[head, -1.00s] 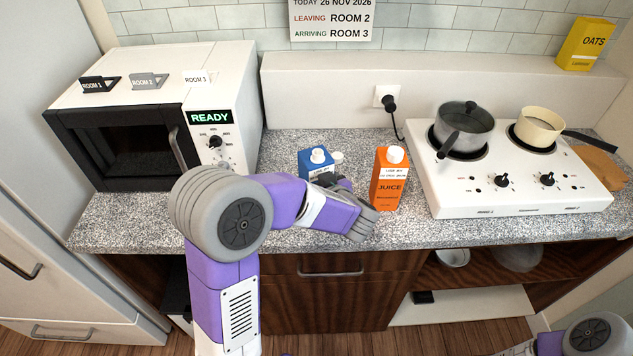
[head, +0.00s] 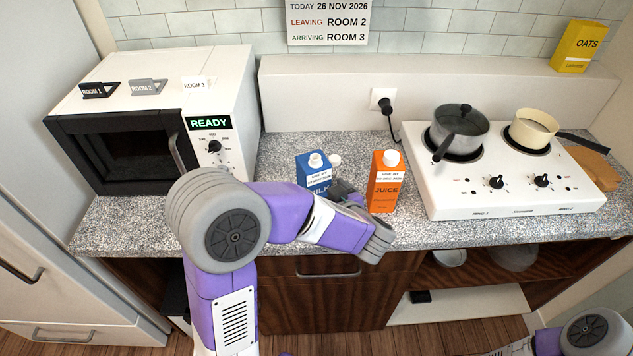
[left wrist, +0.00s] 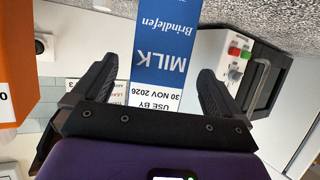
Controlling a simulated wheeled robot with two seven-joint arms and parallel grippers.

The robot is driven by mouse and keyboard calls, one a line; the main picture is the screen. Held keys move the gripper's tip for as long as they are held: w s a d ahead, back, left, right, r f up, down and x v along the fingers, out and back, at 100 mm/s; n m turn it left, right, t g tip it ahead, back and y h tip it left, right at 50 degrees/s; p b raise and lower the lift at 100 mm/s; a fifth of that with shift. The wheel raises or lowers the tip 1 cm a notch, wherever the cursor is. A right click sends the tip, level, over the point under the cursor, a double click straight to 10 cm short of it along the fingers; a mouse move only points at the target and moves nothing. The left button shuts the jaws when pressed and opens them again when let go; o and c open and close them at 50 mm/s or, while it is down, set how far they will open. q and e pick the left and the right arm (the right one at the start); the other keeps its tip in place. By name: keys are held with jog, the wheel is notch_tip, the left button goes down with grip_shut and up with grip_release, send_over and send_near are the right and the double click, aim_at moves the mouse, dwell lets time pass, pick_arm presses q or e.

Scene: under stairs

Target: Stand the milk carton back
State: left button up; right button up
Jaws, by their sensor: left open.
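The blue and white milk carton (head: 313,180) stands upright on the speckled counter, its spout uncapped. A small white cap (head: 334,160) is beside its top in the picture. My left gripper (head: 345,190) is open, just in front and to the right of the carton. In the left wrist view, the milk carton (left wrist: 165,55) appears upside down, with its printed face between the two spread fingers of my left gripper (left wrist: 155,82). No finger visibly presses on it. My right gripper is not in view.
An orange juice carton (head: 384,182) stands close on the right. A microwave (head: 150,115) is at the left. A white hob (head: 515,185) with a grey pot (head: 460,125) and a cream pan (head: 533,128) is at the right. A plug (head: 384,105) hangs a cord behind.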

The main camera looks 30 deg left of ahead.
pick_arm(q)
jog(key=p+v, duration=0.1)
jog(key=v, duration=0.5)
dwell(0.4)
